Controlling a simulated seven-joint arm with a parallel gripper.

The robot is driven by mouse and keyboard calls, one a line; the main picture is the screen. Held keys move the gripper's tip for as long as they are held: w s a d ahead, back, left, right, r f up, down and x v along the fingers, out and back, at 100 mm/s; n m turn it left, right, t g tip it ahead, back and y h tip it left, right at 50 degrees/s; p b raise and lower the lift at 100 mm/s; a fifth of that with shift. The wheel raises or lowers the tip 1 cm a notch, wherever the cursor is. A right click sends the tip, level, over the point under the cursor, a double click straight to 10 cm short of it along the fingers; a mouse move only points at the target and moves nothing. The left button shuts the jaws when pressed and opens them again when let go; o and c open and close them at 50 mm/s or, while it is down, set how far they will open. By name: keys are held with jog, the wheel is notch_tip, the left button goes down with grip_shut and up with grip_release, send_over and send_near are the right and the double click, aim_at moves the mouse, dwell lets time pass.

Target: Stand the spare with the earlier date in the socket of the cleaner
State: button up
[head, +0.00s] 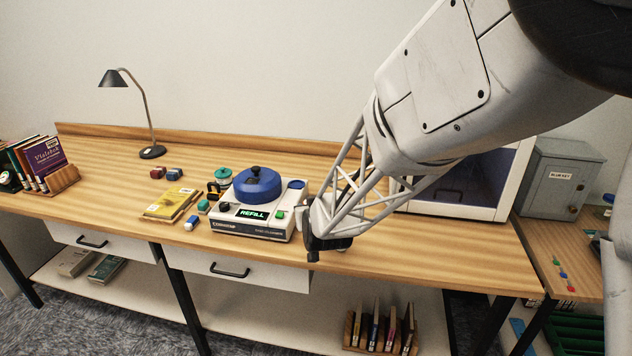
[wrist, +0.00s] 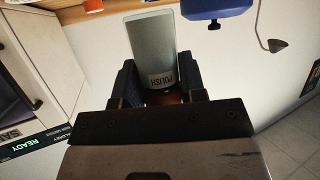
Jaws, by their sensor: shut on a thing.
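The cleaner (head: 252,229) is a white box with a big blue lid, a black knob and a display reading REFILL. It stands on the desk. A small round blue part (head: 296,184) shows at its back right corner; I cannot tell whether this is the socket. My gripper (head: 318,243) is just right of the cleaner in the head view. In the wrist view it is shut on a pale grey-green cartridge (wrist: 158,50) with a POLISH label. No date on it is readable. My gripper mostly hides the cartridge in the head view.
A yellow book (head: 170,204), a small blue-and-white item (head: 191,223) and a green-topped jar (head: 222,174) are left of the cleaner. A lamp (head: 152,152) stands behind. A grey cabinet (head: 560,180) is at the right.

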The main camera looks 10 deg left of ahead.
jog(key=w+a+r+n+g+y, duration=0.35)
jog(key=w+a, duration=0.25)
jog(key=w, duration=0.2)
jog(key=w+a+r+n+g+y, duration=0.3)
jog(key=w+a+r+n+g, duration=0.15)
jog(key=w+a, duration=0.25)
jog(key=w+d+f+n+g, duration=0.2)
jog(key=w+f+n+g, duration=0.1)
jog(key=w+n+g, duration=0.4)
jog(key=shift+w+d+f+n+y, duration=0.2)
jog(key=shift+w+f+n+y, duration=0.15)
jog(key=shift+w, duration=1.5)
jog(key=shift+f, duration=3.1)
